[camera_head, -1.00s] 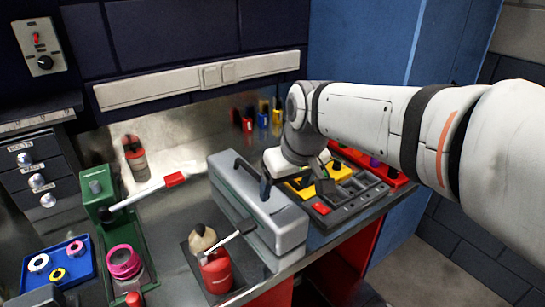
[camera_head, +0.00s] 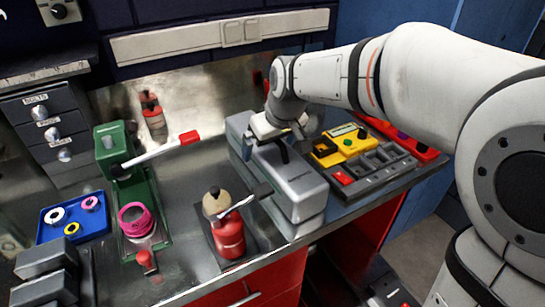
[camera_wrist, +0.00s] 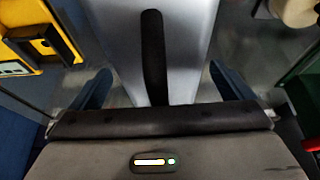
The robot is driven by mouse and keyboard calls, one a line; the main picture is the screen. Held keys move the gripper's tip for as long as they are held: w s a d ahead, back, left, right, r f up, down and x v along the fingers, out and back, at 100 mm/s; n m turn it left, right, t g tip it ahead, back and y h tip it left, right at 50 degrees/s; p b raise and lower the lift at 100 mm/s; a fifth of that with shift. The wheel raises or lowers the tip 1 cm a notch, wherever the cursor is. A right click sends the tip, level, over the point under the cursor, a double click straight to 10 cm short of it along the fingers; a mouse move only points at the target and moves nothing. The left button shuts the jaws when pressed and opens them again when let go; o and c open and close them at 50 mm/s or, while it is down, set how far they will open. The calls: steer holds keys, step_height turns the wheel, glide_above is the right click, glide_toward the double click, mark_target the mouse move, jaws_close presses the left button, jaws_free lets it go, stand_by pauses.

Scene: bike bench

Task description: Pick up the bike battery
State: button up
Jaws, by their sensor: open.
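The bike battery appears to be the long grey case (camera_head: 298,192) with a black carry handle, lying on the metal bench. In the wrist view the case (camera_wrist: 108,35) runs up the picture, with its handle (camera_wrist: 153,55) along the middle. My gripper (camera_head: 278,150) is over the rear part of the case, pointing down. In the wrist view its two dark fingers (camera_wrist: 163,86) are apart, one on each side of the handle's line, and nothing is gripped. My wrist hides the far part of the handle in the head view; whether the fingers touch the case cannot be told.
A grey tray (camera_head: 375,168) and a yellow device (camera_head: 348,143) lie to the right. A green press (camera_head: 115,150) with a red-tipped lever and a blue tray (camera_head: 72,220) are further left.

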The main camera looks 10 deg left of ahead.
steer(key=c, duration=1.9)
steer(key=shift+w+r, duration=0.1)
steer(key=shift+r, duration=0.2)
steer(key=shift+c, duration=0.5)
steer(key=shift+w+a, duration=0.1)
